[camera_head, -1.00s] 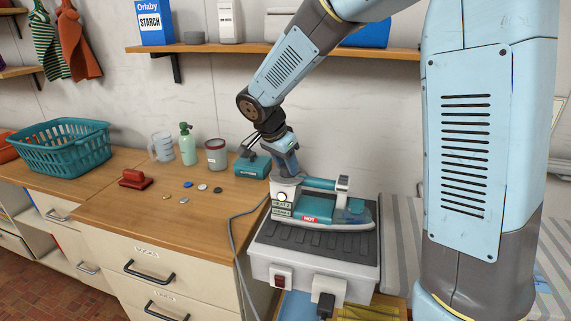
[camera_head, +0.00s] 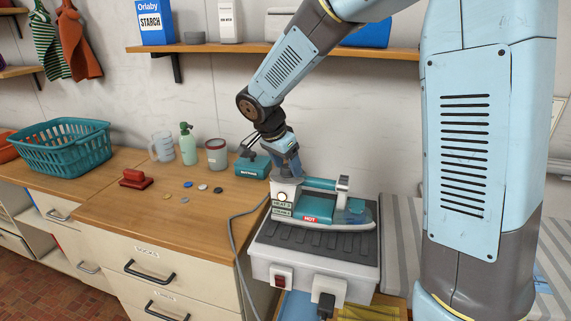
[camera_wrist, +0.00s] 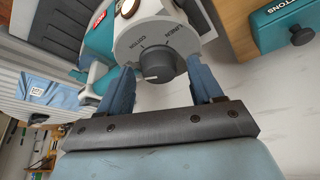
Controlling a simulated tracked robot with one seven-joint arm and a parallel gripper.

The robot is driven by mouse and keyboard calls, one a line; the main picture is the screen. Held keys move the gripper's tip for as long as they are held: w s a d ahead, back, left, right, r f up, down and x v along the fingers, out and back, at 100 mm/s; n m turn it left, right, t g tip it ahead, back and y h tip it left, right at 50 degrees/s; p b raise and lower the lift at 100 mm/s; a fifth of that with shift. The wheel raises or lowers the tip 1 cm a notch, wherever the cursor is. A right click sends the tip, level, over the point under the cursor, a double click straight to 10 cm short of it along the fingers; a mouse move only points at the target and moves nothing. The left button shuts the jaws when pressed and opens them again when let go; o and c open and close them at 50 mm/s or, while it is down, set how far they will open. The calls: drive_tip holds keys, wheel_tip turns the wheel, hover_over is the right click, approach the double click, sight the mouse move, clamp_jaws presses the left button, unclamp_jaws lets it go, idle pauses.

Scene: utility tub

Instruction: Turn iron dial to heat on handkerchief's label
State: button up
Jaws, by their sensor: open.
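The iron (camera_head: 335,212) stands on a grey-topped box, teal and white with a red HOT tag and small HEAT plates whose digits are too small to read surely. Its dark grey dial (camera_wrist: 157,65) sits on a round pale face marked LINEN and COTTON. Where the dial points is unclear. My gripper (camera_wrist: 162,78) is open, one finger on each side of the dial; contact cannot be told. In the head view my gripper (camera_head: 288,165) is over the iron's left end and hides the dial. A blue cloth with a white label, likely the handkerchief (camera_wrist: 45,90), lies at left in the wrist view; its writing is unreadable.
The box (camera_head: 315,258) under the iron has a red switch and a plug. A grey cord (camera_head: 238,245) runs beside the wooden counter (camera_head: 130,210). A teal BUTTONS box (camera_head: 253,167) stands close behind my gripper. A striped ironing board (camera_head: 400,225) is at right.

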drive_tip(key=v, duration=1.3)
drive_tip(key=shift+r, duration=0.35)
drive_tip(key=shift+s, duration=0.15)
